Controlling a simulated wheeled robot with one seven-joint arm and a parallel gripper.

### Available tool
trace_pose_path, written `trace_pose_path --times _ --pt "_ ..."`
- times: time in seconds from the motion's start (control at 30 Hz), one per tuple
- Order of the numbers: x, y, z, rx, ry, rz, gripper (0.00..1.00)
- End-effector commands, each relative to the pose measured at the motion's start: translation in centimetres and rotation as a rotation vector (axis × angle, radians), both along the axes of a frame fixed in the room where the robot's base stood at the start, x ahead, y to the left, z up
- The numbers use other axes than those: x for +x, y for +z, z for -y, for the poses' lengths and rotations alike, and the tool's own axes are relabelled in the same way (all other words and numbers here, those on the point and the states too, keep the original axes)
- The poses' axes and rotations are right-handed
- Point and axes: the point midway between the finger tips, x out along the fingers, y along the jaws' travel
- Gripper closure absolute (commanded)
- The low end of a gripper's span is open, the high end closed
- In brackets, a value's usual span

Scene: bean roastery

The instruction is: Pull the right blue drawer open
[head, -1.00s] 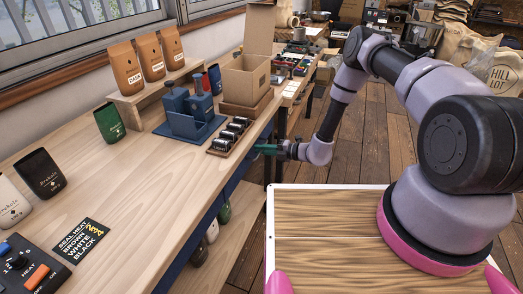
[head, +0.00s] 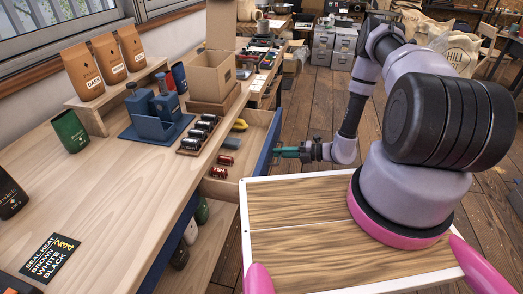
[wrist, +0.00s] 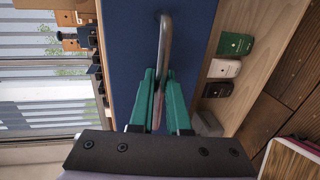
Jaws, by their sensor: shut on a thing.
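The right blue drawer (head: 267,150) stands pulled out from under the wooden workbench, its inside showing in the head view. Its blue front fills the middle of the wrist view (wrist: 125,45). A metal bar handle (wrist: 165,38) is on that front. My gripper (head: 279,152) is at the drawer front, and its green fingers (wrist: 158,88) are shut on the handle. In the drawer lie red cans (head: 222,160), a dark green can (head: 232,143) and a yellow thing (head: 240,125). The handle is too small to make out in the head view.
The workbench (head: 110,185) bears coffee bags, a blue device (head: 157,115), a rack of cans (head: 199,134) and an open cardboard box (head: 212,75). Bags stand on a shelf below the drawer. Wooden floor (head: 315,100) lies clear beyond my gripper.

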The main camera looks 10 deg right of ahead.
Motion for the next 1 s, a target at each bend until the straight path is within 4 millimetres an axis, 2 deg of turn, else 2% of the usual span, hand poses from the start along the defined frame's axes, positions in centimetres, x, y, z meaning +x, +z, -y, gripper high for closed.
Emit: trace_pose_path --times 0.03,0.2,0.4,0.6,0.97,1.0 --pt "-0.4 -0.1 1.3 -0.003 -0.004 0.0 1.0" --pt "-1.5 -0.1 4.4 -0.002 -0.004 -0.001 1.0" --pt "-2.3 -0.1 6.6 -0.002 -0.001 0.0 1.0" --pt "-2.7 0.0 7.4 -0.001 0.0 0.001 1.0" --pt "-2.7 0.0 7.5 -0.001 0.0 0.001 1.0" --pt "-2.7 0.0 7.5 -0.001 0.0 0.001 0.74"
